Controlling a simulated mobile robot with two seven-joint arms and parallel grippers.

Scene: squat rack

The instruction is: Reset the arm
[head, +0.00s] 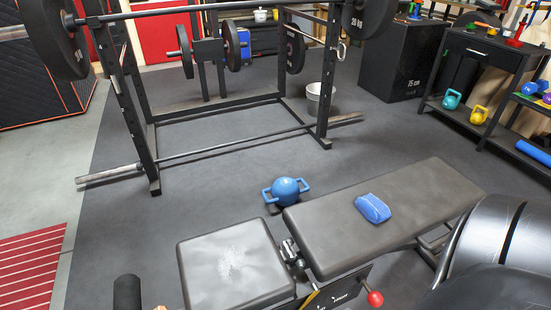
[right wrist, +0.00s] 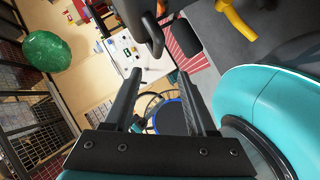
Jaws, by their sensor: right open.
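My right gripper (right wrist: 160,74) shows in the right wrist view with its two black fingers apart and nothing between them. It is not visible in the head view. My left gripper is in neither view.
A black padded bench (head: 425,195) fills the near middle, with a blue folded cloth or pouch (head: 373,208) on it. The squat rack (head: 117,90) with a loaded barbell is farther back. Open floor (head: 140,240) lies left.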

